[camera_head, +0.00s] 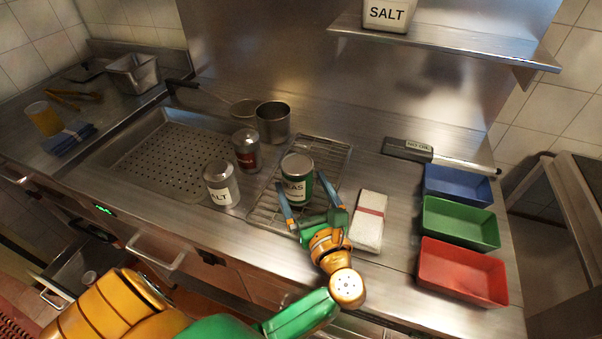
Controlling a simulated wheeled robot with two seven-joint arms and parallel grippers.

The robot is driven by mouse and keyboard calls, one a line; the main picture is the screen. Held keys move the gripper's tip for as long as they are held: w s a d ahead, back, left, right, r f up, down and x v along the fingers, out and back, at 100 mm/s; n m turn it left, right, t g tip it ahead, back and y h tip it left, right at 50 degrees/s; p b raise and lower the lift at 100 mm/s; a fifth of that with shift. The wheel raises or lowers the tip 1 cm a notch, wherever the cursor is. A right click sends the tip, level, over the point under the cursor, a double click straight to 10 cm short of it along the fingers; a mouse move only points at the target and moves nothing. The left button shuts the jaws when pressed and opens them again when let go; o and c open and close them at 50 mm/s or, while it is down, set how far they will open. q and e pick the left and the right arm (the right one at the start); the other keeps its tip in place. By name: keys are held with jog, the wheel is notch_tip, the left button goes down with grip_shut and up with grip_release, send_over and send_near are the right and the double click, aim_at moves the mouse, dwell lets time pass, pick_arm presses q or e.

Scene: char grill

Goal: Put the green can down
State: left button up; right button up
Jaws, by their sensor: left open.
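The green can (297,180), with a white label whose visible letters read "EAS", stands upright on the wire rack (339,148) on the steel counter. My left gripper (304,201) is open. Its two blue fingers are spread on either side of the can's lower part, one at the left and one at the right. The can's base is partly hidden, so I cannot tell whether the fingers touch it. My right gripper is not in view.
A salt shaker (221,185), a red-labelled can (246,150) and a steel pot (273,121) stand left of the rack. A folded cloth (369,221) lies right. Blue (457,187), green (459,223) and red (462,272) trays line the right edge.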

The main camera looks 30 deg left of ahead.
aim_at(295, 166)
pick_arm(q)
jog(key=a, duration=0.2)
jog(key=w+a+p, duration=0.1)
jog(key=shift+r, duration=0.3)
jog(key=shift+w+a+f, duration=0.2)
jog(key=shift+w+d+f, duration=0.1)
jog(key=shift+w+d, duration=0.1)
jog(key=shift+s+a, duration=0.1)
grip_shut()
jog(key=shift+r+b, duration=0.7)
jog(key=shift+r, duration=0.85)
jog(key=s+a+r+p, duration=0.1)
jog(key=s+r+p, duration=0.8)
jog(key=s, duration=0.5)
jog(key=w+d+m+t+h+b, duration=0.1)
jog(key=w+d+m+t+h, duration=0.2)
jog(key=d, duration=0.8)
jog(key=shift+w+d+m+t+h, duration=0.2)
jog(key=shift+m+t+h, duration=0.65)
jog(key=shift+h, duration=0.35)
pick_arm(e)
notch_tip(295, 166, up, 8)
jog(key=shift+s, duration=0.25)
